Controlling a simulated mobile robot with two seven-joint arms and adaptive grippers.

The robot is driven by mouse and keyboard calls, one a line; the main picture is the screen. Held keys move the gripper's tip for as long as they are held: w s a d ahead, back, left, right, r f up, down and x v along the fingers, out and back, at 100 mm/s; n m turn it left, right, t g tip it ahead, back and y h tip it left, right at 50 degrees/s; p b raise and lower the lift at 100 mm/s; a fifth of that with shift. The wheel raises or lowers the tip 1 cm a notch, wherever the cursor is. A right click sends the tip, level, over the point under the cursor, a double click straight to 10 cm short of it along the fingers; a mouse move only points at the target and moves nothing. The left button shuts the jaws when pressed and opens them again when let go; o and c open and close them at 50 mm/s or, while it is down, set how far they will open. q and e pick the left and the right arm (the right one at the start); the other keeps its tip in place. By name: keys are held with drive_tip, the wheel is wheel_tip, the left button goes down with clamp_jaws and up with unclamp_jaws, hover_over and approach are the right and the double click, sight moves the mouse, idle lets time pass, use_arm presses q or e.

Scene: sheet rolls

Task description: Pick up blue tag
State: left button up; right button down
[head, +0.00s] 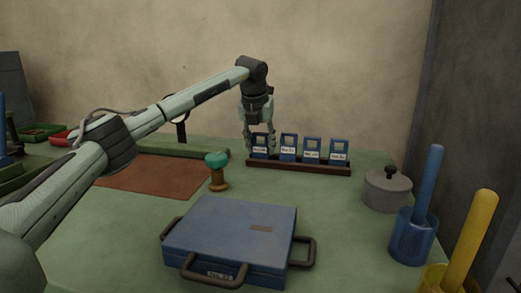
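Several blue tags with white labels stand upright in a row in a dark reddish-brown rack (318,170) at the back of the table. The leftmost blue tag (260,153) has my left gripper (259,138) directly over it, pointing down. The fingers are around or right beside this tag's upper part, and they partly hide it. I cannot tell whether they press on it. The other blue tags (288,153), (311,157) and (338,158) stand clear of the gripper. My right gripper is not in view.
A blue case (232,233) with dark handles lies in the front middle. A teal-topped stamp (217,167) stands behind it, near a brown mat (152,174). A grey lidded pot (387,190) and a blue cup (411,240) stand at right.

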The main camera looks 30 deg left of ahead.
sight(261, 133)
use_arm(q)
drive_tip(key=c, duration=0.4)
